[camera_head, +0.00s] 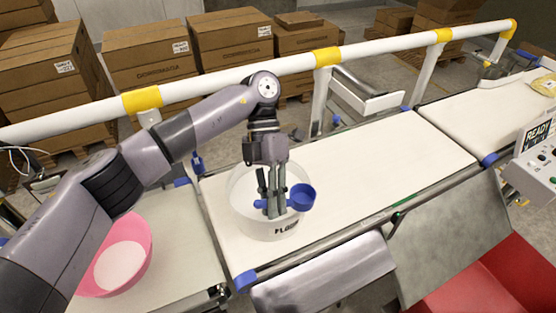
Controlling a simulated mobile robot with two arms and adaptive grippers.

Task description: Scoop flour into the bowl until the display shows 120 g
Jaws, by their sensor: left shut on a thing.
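My left gripper (271,205) is shut on a blue scoop (303,196), its fingers pointing down at the mouth of the flour tub (262,228). The tub is pale and round, marked with lettering on its front, and stands on the white belt. The scoop's cup is to the right of the fingers; I cannot tell whether it holds flour. A pink bowl (146,240) with white flour (119,266) in it stands at lower left, partly behind my left arm. The display (537,134) at the right edge reads "READY". My right gripper is not in view.
A white rail (230,77) with yellow bands runs behind the belt (380,160). Cardboard boxes (150,53) are stacked beyond it. A red bin (480,290) is at lower right, and a yellowish packet (545,85) lies at far right. The belt right of the tub is clear.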

